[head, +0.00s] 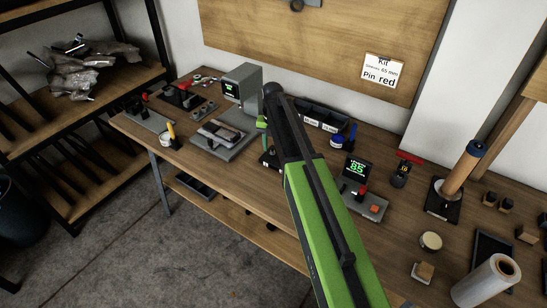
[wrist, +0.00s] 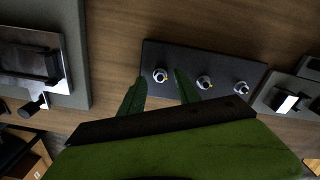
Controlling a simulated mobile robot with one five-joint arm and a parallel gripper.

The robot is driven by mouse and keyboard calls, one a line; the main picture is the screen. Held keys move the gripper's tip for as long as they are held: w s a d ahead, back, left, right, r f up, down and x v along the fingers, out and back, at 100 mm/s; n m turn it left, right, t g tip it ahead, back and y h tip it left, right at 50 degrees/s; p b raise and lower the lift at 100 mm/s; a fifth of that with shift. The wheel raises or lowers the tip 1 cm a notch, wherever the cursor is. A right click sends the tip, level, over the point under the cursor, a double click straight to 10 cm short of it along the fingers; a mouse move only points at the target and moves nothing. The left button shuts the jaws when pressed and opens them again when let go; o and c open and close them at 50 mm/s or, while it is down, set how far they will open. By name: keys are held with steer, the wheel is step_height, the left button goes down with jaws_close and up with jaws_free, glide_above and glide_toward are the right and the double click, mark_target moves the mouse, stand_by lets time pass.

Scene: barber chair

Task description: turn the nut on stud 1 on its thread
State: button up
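In the wrist view a dark plate (wrist: 188,58) lies on the wooden bench and carries three metal studs in a row. The left stud with its nut (wrist: 160,76) shows a small yellow mark. The middle stud (wrist: 204,83) and the right stud (wrist: 240,88) stand beside it. No stud numbers are readable. My gripper (wrist: 159,78) is open, with its two dark green fingers apart on either side of the left stud in the picture. I cannot tell whether either finger touches the nut. In the head view my arm hides most of the plate.
A grey device with a metal plate (wrist: 32,66) lies left of the studs in the wrist view. Another grey unit (wrist: 279,94) lies close on the right. In the head view a display unit (head: 357,170) and a grey box (head: 241,88) stand on the bench.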

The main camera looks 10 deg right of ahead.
steer(key=shift+f, duration=0.6)
steer(key=shift+r, duration=0.15)
